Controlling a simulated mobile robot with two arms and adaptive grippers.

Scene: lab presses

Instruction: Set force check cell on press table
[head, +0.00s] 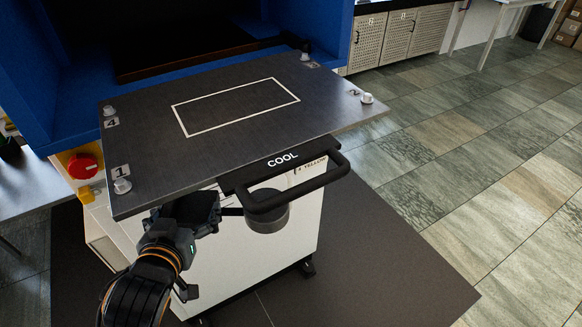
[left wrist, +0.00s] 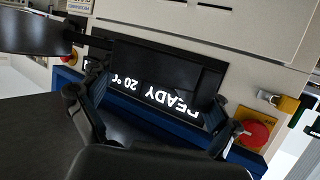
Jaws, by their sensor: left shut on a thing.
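The press table (head: 320,95) is a dark metal plate with a white outlined rectangle on its bare top. A black handle marked COOL (head: 315,185) sticks out from its front edge. A dark grey round cylinder (head: 267,218), which looks like the force check cell, is below and behind this handle, in front of the white cabinet and lower than the plate. The handle hides part of it. My left gripper (head: 238,210) is shut on it from the left. The left wrist view shows dark finger parts, but the grip is unclear there. My right gripper is not in view.
Light round pins (head: 367,98) stand at the plate's numbered corners. The blue press frame (head: 347,28) rises behind it. A red button (head: 82,166) is at the left. The left wrist view shows a display (left wrist: 160,90) reading READY 20 °C. Open tiled floor (head: 480,190) lies right.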

